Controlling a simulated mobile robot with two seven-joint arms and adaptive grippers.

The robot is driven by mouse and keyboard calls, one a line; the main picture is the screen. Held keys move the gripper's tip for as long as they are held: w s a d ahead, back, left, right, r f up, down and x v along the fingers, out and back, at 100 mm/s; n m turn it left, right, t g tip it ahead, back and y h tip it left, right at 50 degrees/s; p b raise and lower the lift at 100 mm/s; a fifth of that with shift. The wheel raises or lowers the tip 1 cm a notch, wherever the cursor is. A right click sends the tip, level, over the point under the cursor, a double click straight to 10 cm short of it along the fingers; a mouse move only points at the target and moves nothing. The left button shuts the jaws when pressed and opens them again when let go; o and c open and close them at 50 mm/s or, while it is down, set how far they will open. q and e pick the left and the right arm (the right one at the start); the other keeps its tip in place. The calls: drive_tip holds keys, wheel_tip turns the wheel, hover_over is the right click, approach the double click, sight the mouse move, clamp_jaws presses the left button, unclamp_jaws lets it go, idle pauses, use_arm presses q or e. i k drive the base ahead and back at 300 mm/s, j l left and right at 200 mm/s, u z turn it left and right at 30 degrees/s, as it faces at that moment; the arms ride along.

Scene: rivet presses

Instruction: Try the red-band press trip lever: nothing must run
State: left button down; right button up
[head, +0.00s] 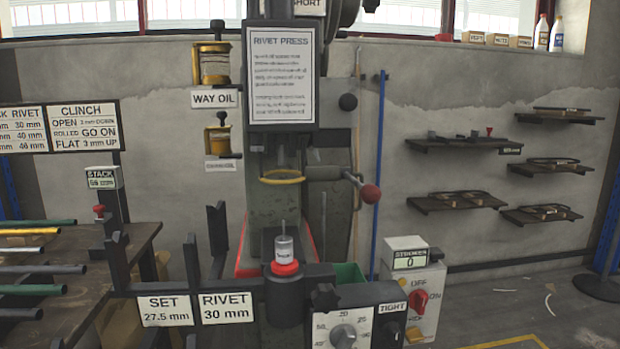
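The rivet press (272,205) stands in the middle of the head view, with a red edge along its lower sides. The stroke counter (409,259) reads 0. Below it, a grey switch box (430,300) carries a red rotary switch (418,301) with OFF and ON labels; its exact setting is hard to tell. A small clear-topped cylinder with a red ring (285,262) stands at the press front. Neither of my grippers shows.
Signs for SET 27.5 mm (165,311) and RIVET 30 mm (225,308) hang on a dark front bar. A dial (343,335) is beside them. A bench with several rods (35,289) is at left. A blue pole (379,170) stands behind the lever. Wall shelves (455,203) are at right.

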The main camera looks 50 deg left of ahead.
sight(369, 192)
drive_tip(key=l+u, duration=0.1)
drive_tip(key=u, duration=0.3)
drive_tip(key=l+u, duration=0.1)
drive_tip(key=u, duration=0.3)
drive_tip(key=i+l+u, duration=0.1)
drive_tip(key=u, duration=0.3)
drive_tip(key=l+u, duration=0.15)
drive_tip(key=u, duration=0.3)
drive_tip(key=k+l+u, duration=0.1)
drive_tip(key=l+u, duration=0.2)
drive_tip(key=k+l+u, duration=0.1)
drive_tip(key=l+u, duration=0.15)
drive_tip(key=k+l+u, duration=0.15)
drive_tip(key=l+u, duration=0.15)
drive_tip(key=k+l, duration=0.15)
drive_tip(key=l, duration=0.15)
drive_tip(key=k+l+u, duration=0.1)
drive_tip(key=l, duration=0.25)
drive_tip(key=k+l, duration=0.25)
